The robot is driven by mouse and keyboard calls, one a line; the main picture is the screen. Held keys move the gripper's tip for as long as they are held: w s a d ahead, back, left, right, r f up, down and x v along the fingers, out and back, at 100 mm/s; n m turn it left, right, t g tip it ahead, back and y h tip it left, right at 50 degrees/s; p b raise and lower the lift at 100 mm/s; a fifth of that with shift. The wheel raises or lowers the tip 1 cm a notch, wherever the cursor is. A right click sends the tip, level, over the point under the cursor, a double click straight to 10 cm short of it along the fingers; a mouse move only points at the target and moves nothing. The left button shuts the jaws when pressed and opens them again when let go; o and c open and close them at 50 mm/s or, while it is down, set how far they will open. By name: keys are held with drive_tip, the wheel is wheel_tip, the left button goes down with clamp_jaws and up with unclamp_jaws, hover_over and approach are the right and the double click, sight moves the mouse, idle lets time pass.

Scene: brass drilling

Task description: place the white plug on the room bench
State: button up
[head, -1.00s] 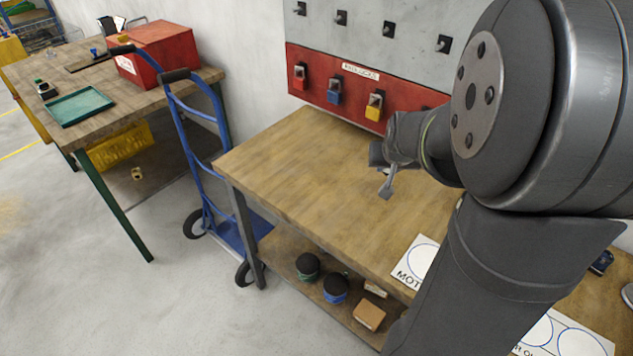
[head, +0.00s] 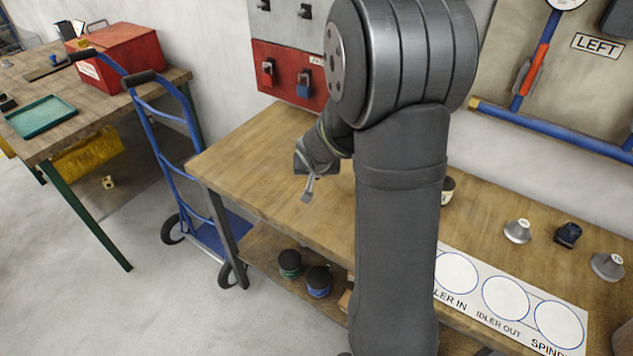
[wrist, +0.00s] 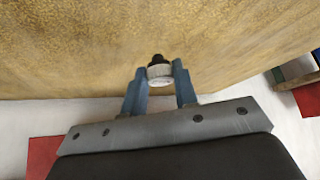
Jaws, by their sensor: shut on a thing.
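My gripper (head: 306,190) hangs above the left part of the near wooden bench (head: 250,150) in the head view. In the wrist view its two blue-grey fingers (wrist: 158,74) are shut on the white plug (wrist: 160,74), a short round white piece with a black part at its far end. Wood surface lies behind the plug in that view. The plug is not clear in the head view. Another wooden bench (head: 90,110) stands at the left; I cannot tell which one is the room bench.
The left bench holds a red toolbox (head: 125,55) and a green tray (head: 40,116). A blue hand truck (head: 165,150) stands between the benches. Grey-white cones (head: 517,231), a dark block (head: 567,235) and a labelled card (head: 505,300) lie right on the near bench. Its left top looks clear.

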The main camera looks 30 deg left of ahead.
sight(316, 185)
drive_tip(key=shift+f, duration=2)
drive_tip(key=shift+f, duration=0.2)
drive_tip(key=o, duration=0.9)
drive_tip(key=shift+o, duration=0.2)
drive_tip(key=shift+r, duration=0.2)
drive_tip(key=shift+s+r, duration=0.1)
drive_tip(key=shift+r, duration=0.2)
drive_tip(key=v, duration=1)
drive_tip(key=shift+o, duration=0.5)
drive_tip(key=shift+s+d+r, duration=0.3)
drive_tip(key=shift+s+r, duration=0.05)
drive_tip(key=shift+r, duration=0.2)
